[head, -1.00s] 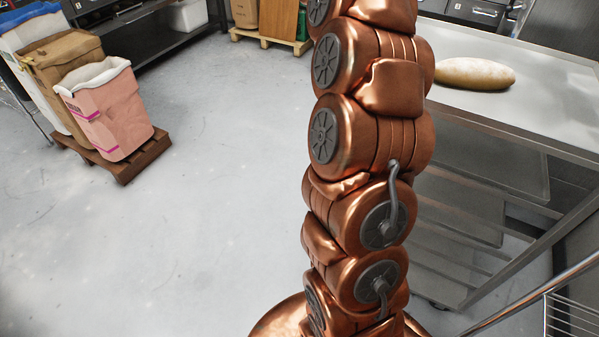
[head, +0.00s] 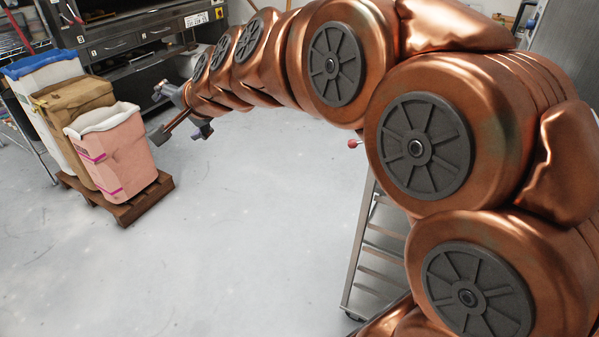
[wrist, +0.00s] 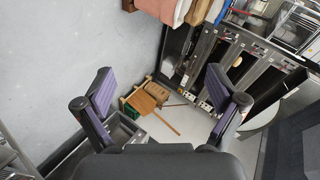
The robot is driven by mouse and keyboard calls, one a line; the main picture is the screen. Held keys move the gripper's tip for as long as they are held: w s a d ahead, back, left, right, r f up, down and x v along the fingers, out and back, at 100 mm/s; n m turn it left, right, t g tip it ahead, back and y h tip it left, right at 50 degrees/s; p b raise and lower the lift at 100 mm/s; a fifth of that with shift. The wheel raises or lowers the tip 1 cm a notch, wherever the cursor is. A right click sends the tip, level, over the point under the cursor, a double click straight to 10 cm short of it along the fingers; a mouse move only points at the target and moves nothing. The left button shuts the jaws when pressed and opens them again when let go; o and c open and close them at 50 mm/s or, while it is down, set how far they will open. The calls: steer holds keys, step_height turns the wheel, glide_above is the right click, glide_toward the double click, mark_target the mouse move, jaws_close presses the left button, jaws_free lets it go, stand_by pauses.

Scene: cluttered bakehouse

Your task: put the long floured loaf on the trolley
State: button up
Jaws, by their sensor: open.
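The long floured loaf is not in view now; my arm covers the right part of the head view where the steel table top was. A steel frame with slatted lower bars and a caster (head: 376,262) shows in part below my arm; I cannot tell whether it is the trolley. My gripper (head: 158,115) is stretched out to the left over the floor, near the pink sack bin. In the wrist view my gripper (wrist: 161,90) has its two fingers wide apart with nothing between them.
A pink bin (head: 113,155), a brown sack (head: 70,115) and a white bin stand on a wooden pallet (head: 135,207) at left. Dark ovens (head: 130,40) line the back. The grey floor (head: 230,230) is clear. A wooden board (wrist: 145,101) shows in the wrist view.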

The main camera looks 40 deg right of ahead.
steer(key=s+a+f+n+g, duration=0.4)
steer(key=s+f+n, duration=0.1)
steer(key=s+f, duration=0.5)
steer(key=s+d+f+n+g+h, duration=0.1)
steer(key=s+f+n+g, duration=0.1)
steer(key=s, duration=0.7)
steer(key=s+d+f+n+g, duration=0.2)
steer(key=s+f+g, duration=0.2)
steer(key=s, duration=0.5)
steer(key=s+d+f+n+g+h, duration=0.1)
steer(key=s+d+f+n+g, duration=0.1)
steer(key=s, duration=0.7)
steer(key=shift+d+f+n+g+h, duration=0.3)
steer(key=shift+f+n+g, duration=0.1)
steer(key=shift+f+g, duration=0.15)
step_height(320, 180, up, 7)
steer(key=p, duration=0.7)
steer(key=shift+r, duration=0.15)
